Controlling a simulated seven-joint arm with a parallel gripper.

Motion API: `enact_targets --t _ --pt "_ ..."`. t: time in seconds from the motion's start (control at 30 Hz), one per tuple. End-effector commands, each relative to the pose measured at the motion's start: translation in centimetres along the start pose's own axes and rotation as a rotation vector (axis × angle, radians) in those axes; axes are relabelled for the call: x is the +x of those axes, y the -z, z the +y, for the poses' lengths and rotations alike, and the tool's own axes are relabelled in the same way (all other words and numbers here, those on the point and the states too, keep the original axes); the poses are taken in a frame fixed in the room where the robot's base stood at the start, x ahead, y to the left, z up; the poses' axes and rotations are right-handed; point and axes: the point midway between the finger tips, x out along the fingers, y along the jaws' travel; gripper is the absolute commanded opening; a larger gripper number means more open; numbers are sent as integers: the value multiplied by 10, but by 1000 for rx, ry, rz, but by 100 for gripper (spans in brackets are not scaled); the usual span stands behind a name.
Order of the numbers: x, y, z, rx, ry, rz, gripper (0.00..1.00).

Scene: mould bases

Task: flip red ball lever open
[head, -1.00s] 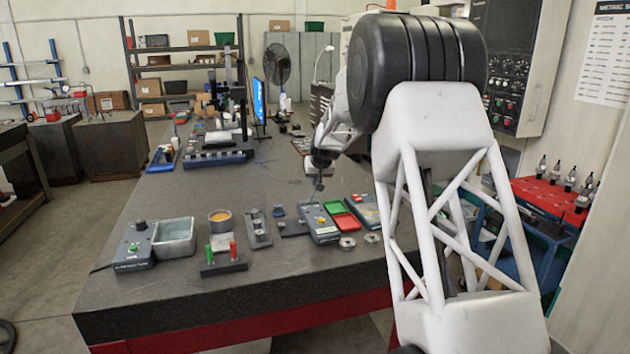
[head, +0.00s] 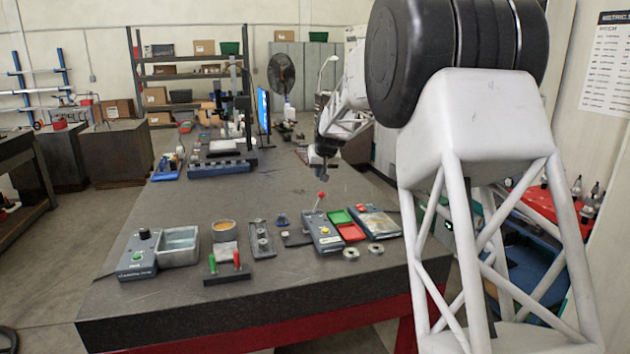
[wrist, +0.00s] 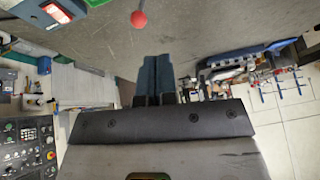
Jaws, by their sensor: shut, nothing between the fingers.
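The red ball (head: 320,195) tops a thin metal lever that rises, slightly tilted, from a blue-grey box (head: 327,244) on the dark table. My gripper (head: 323,178) is just above and behind the ball in the head view, with a small gap between them. In the wrist view the red ball (wrist: 138,19) is near the top edge, ahead of my gripper (wrist: 153,60). The fingers are together and empty there, apart from the ball.
Green and red trays (head: 349,231) and another device (head: 376,223) sit right of the lever box. Small metal rings (head: 351,253) lie in front. A red-and-green-handled fixture (head: 227,270) and a control box with basin (head: 180,246) stand left.

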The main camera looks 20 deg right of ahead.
Motion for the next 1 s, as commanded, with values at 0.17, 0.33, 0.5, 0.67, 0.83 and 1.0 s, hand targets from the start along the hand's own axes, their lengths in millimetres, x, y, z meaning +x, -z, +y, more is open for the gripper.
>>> enact_targets --t 0.17,0.33,0.5,0.67,0.83,1.0 --pt "-17 0 3 0 0 1 0" --pt "-23 0 4 -1 0 0 0" --pt "-24 0 4 -1 0 0 0" --pt "-24 0 4 -1 0 0 0" --pt "-24 0 4 -1 0 0 0" --pt "-33 -7 0 -2 0 -4 0"
